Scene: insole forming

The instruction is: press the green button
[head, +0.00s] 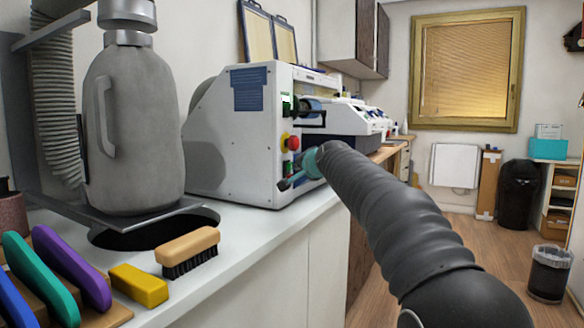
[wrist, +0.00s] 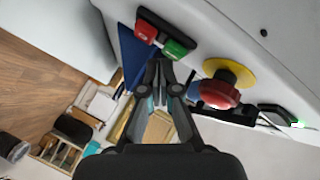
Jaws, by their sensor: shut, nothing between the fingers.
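The green button (wrist: 179,48) is on the white machine's panel, beside a red button (wrist: 146,30) in one dark housing. In the head view the green button (head: 288,168) shows small below the red mushroom knob. My gripper (wrist: 158,66) is shut and empty, with its fingertips close to the button housing, near the green button. I cannot tell whether they touch it.
A red mushroom knob (wrist: 220,92) on a yellow base sits right beside the fingers. A switch with a green light (wrist: 290,117) is farther right. The white machine (head: 240,150) stands on a counter (head: 260,235) with brushes and a grey jug-like vessel (head: 135,130).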

